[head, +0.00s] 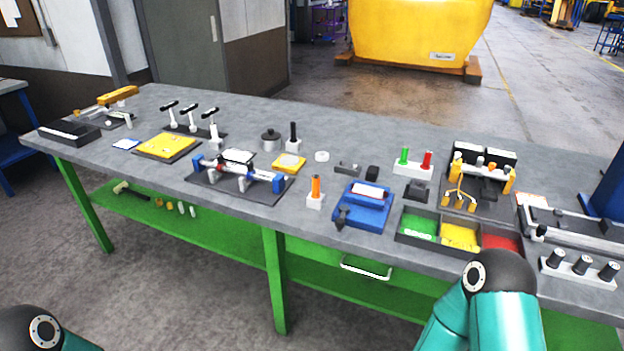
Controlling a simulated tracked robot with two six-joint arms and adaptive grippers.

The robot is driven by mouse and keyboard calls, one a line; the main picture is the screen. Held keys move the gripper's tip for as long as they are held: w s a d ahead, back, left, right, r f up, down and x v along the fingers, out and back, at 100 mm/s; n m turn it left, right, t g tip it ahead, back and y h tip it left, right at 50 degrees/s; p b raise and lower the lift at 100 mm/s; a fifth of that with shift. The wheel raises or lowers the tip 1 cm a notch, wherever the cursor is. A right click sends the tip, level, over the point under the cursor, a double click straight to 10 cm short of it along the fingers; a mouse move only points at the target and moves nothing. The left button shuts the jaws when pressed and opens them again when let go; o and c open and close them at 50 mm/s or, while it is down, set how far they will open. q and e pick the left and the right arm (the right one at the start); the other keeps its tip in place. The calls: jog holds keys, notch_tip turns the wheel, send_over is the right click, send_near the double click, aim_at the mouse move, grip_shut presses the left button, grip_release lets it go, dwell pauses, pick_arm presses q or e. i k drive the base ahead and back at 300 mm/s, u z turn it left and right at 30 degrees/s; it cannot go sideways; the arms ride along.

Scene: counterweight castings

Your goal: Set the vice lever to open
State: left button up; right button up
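No part is plainly marked as the vice lever. A long grey vice-like fixture (575,228) lies at the right end of the bench, with a small black knob (541,231) at its left front. A blue block fixture (365,207) stands near the front edge, with a dark handle-like part (342,216) at its left front. I cannot tell which of these is the vice lever, or whether its setting is open or closed. Only links of my arms show at the bottom left and bottom right; both grippers are outside the view.
The grey bench (240,115) also carries a tray with green, yellow and red compartments (438,244), a rod fixture with blue ends (215,188) and a white base with black knobs (570,268). A blue column (607,190) rises at the right. Clear bench surface lies along the back.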

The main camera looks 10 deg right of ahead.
aim_at(344, 209)
jog(key=k, duration=1.25)
jog(key=z, duration=0.35)
jog(key=i, duration=1.7)
jog(key=u, duration=0.4)
